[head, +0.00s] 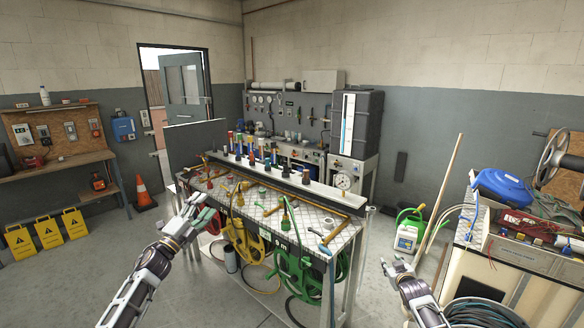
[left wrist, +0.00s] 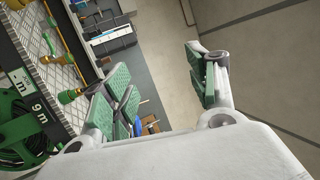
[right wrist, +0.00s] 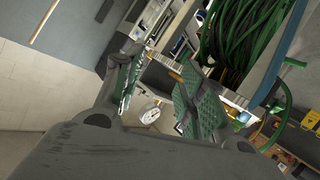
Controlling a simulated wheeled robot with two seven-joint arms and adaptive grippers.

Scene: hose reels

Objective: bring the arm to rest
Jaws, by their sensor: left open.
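My left gripper (head: 193,214) is at the left front corner of the workbench (head: 338,240) in the head view. In the left wrist view its green-padded fingers (left wrist: 162,88) stand wide apart with nothing between them. My right gripper (head: 398,266) is over the floor, between the workbench and the cart on the right. In the right wrist view its fingers (right wrist: 160,92) are apart and empty. Neither gripper visibly touches anything.
A yellow hose reel (head: 246,243) and a green hose reel (head: 298,272) hang at the workbench front. An orange cone (head: 143,195) is at the left.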

